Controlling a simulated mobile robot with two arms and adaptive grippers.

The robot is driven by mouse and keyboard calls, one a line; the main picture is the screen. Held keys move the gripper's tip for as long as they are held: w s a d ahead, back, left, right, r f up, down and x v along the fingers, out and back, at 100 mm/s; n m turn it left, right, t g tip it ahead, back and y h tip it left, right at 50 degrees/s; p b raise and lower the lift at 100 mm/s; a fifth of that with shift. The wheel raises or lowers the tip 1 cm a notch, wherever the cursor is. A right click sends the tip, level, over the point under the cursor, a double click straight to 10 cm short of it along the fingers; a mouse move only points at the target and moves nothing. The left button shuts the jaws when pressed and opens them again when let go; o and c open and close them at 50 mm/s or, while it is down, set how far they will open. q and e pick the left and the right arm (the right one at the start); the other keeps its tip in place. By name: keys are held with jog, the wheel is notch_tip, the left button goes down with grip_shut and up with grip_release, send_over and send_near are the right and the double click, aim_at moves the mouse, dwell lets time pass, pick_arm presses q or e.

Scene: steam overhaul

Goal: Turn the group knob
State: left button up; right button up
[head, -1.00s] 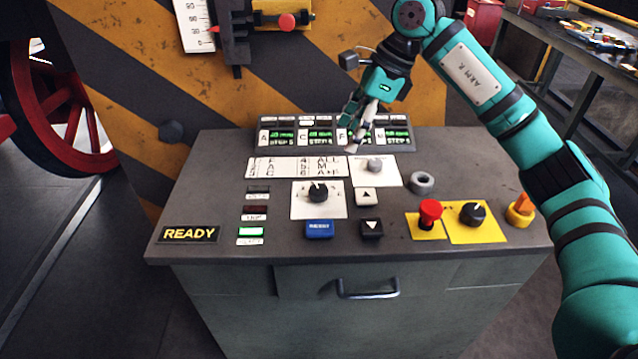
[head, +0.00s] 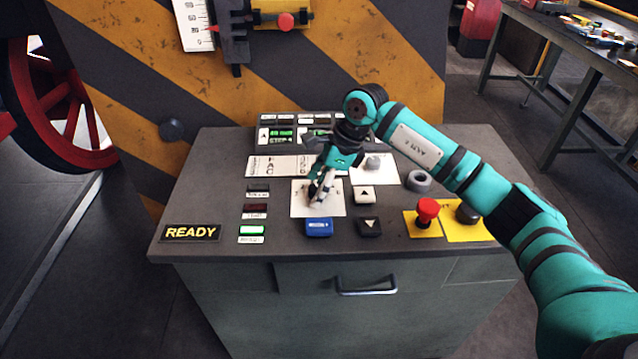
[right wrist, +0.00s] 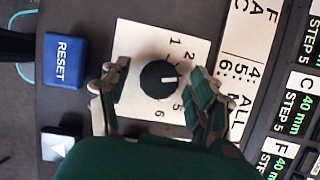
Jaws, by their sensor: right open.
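The group knob is a black round knob (right wrist: 158,80) with a white pointer line, on a white plate (right wrist: 190,45) with numbers around it. In the right wrist view it sits between the two fingers of my right gripper (right wrist: 157,86), which is open. The fingers stand on either side of the knob, and I cannot tell whether they touch it. In the head view my right gripper (head: 318,195) is over the knob's white plate (head: 299,205) and mostly hides the knob. My left gripper is not in view.
A blue RESET button (head: 319,228) lies just in front of the plate. Arrow buttons (head: 364,195) stand to its right. A red mushroom button (head: 428,210) is farther right. A step display (head: 277,134) and a printed legend (head: 268,166) lie behind.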

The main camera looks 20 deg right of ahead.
jog(key=c, duration=1.2)
jog(key=m+t+b, duration=0.1)
jog(key=m, duration=0.1)
jog(key=m+h+b, duration=0.1)
jog(key=m, duration=0.2)
jog(key=shift+f+m+t+b, duration=0.1)
jog(key=shift+m+t+b, duration=0.2)
jog(key=shift+t, duration=0.1)
jog(key=m+h+b, duration=0.1)
jog(key=m, duration=0.2)
jog(key=shift+a+t+b, duration=0.1)
jog(key=shift+t+b, duration=0.25)
jog(key=shift+t, duration=0.05)
jog(key=shift+m+h+b, duration=0.65)
jog(key=shift+m+h, duration=0.05)
jog(key=shift+m, duration=0.8)
